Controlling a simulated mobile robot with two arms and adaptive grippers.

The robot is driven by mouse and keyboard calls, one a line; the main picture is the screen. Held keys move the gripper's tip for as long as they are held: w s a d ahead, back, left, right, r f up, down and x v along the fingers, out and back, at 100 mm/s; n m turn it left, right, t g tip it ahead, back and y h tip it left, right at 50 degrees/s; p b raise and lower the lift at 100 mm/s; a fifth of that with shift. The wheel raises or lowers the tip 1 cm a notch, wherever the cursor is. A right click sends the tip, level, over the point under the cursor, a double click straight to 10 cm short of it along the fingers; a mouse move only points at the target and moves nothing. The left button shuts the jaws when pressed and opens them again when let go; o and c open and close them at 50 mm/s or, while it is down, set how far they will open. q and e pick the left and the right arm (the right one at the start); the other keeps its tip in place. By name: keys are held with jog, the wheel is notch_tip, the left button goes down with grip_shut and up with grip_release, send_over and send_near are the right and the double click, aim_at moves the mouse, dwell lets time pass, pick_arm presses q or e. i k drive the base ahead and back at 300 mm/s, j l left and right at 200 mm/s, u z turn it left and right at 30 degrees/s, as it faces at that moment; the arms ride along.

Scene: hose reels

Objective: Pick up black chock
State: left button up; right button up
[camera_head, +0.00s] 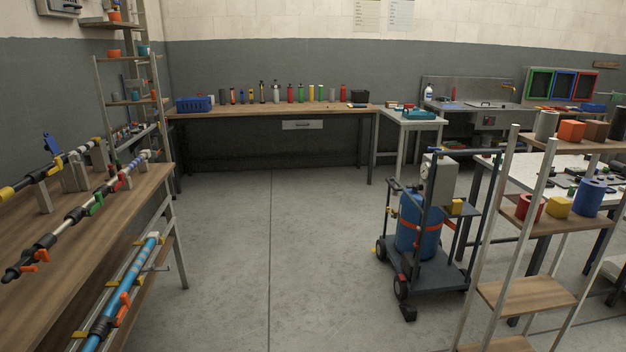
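A small black block, which looks like the black chock (408,313), lies on the concrete floor at the near wheel of a dark wheeled cart (440,272). Whether it touches the wheel is hard to tell. The cart carries a blue drum (418,228) with orange bands and a grey box (437,182). A small yellow piece shows by the cart's far-left wheel. Neither of my grippers is in view.
A wooden bench (95,215) with pipes and valves stands at the left. A shelf rack (527,296) with coloured cups stands close at the right, near the cart. The floor (270,270) between them is clear back to the long workbench (270,110).

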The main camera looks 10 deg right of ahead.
aim_at(410, 312)
jog(key=i+j+z, duration=0.1)
jog(key=i, duration=1.75)
